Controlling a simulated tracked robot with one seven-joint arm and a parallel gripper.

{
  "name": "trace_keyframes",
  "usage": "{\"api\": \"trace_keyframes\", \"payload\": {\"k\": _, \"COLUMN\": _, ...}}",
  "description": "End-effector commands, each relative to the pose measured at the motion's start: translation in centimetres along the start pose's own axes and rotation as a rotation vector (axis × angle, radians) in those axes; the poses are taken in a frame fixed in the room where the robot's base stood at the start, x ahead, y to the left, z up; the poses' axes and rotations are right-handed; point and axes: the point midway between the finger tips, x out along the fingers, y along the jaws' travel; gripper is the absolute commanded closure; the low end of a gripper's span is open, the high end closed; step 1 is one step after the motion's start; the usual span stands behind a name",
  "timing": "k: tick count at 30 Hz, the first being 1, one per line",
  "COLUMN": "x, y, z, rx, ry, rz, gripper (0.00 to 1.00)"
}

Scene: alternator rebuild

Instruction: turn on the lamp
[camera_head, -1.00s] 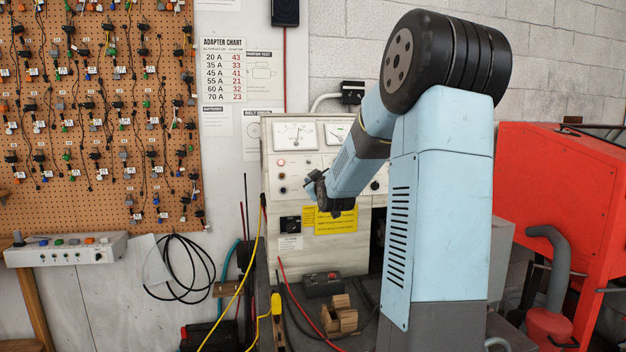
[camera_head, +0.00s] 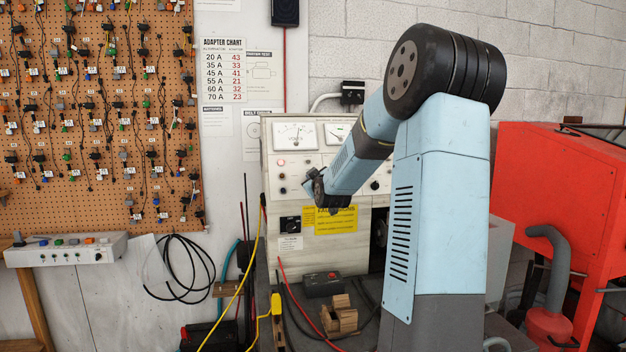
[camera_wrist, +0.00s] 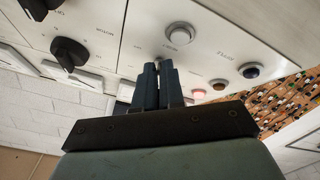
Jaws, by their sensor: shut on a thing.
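The test bench's off-white panel (camera_head: 287,255) stands in front of me and also fills much of the wrist view (camera_wrist: 120,60). My gripper (camera_wrist: 158,68) is at the panel face, its two dark fingers together around a small metal toggle lever (camera_wrist: 157,58); most of the lever is hidden between them. In the head view my gripper (camera_head: 308,184) is small, at the panel below the dials. Near it in the wrist view are a white round button (camera_wrist: 180,33), a pale pink lamp (camera_wrist: 199,94), an amber one (camera_wrist: 219,84) and a dark blue one (camera_wrist: 250,70).
Two black knobs (camera_wrist: 70,53) sit left of the fingers in the wrist view. Gauges (camera_head: 294,134) top the panel. A dark box (camera_head: 322,285) and a wooden block (camera_head: 340,315) lie below. A red machine (camera_head: 560,190) stands right, a pegboard (camera_head: 100,110) left.

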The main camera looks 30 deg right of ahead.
Motion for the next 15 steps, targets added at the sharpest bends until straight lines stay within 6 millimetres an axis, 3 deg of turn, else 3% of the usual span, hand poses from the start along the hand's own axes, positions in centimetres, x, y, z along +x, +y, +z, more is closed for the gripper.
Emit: {"api": "trace_keyframes", "payload": {"k": 15, "x": -0.02, "y": 0.05, "z": -0.05, "rx": 0.0, "ry": -0.021, "rz": -0.015, "gripper": 1.0}}
